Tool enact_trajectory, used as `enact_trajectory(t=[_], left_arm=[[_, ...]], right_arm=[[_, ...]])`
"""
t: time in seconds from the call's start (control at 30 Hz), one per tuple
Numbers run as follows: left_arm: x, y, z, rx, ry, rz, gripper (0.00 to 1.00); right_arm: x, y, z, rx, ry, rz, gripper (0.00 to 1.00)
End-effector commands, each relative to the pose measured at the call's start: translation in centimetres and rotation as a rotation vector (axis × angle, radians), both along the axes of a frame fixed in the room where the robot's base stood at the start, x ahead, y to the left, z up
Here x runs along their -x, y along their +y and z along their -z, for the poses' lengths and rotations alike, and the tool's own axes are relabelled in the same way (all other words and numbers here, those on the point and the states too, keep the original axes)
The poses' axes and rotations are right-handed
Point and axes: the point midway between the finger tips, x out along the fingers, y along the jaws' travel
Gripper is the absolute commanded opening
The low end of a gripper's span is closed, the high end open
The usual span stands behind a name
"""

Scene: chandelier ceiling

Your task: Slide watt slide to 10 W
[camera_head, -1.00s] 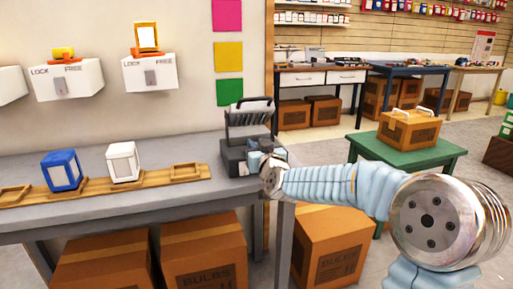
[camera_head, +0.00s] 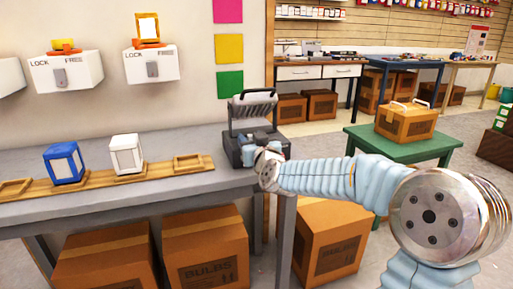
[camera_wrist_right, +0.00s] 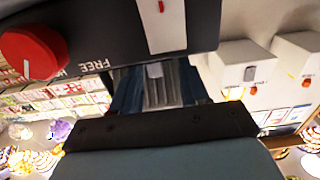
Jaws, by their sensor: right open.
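A dark grey device (camera_head: 238,148) with a ribbed upper part stands at the right end of the grey workbench. In the right wrist view, a dark panel (camera_wrist_right: 105,38) fills the upper left, with a red knob (camera_wrist_right: 34,52), the word FREE and a pale slotted strip (camera_wrist_right: 165,22) with a small red mark. I cannot tell which part is the watt slide, nor read any watt value. My right gripper (camera_head: 268,153) is at the device's front right; its open fingers (camera_wrist_right: 158,85) reach up toward the panel with nothing visibly held. Contact is unclear. My left gripper is out of view.
A wooden rail (camera_head: 105,182) on the bench carries a blue lamp block (camera_head: 64,163) and a white one (camera_head: 126,154). White LOCK/FREE boxes (camera_head: 151,65) hang on the wall. Cardboard boxes (camera_head: 330,243) stand below; a green table (camera_head: 400,148) holds another box.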

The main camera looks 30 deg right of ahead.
Motion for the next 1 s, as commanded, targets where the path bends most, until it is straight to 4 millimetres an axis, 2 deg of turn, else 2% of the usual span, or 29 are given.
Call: enact_trajectory(t=[0.4, 0.5, 0.7, 1.0], left_arm=[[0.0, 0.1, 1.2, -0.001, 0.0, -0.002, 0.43], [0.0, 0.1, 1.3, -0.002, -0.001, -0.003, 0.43], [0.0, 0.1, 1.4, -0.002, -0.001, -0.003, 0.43], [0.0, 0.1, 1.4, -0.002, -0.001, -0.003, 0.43]], right_arm=[[9.2, 2.2, 0.0, 0.0, -0.004, 0.0, 0.45], [10.9, 2.6, 0.0, 0.001, -0.003, 0.0, 0.45], [12.5, 3.1, 0.0, 0.001, -0.002, -0.002, 0.45], [12.7, 3.2, 0.0, 0.001, -0.001, -0.002, 0.45]])
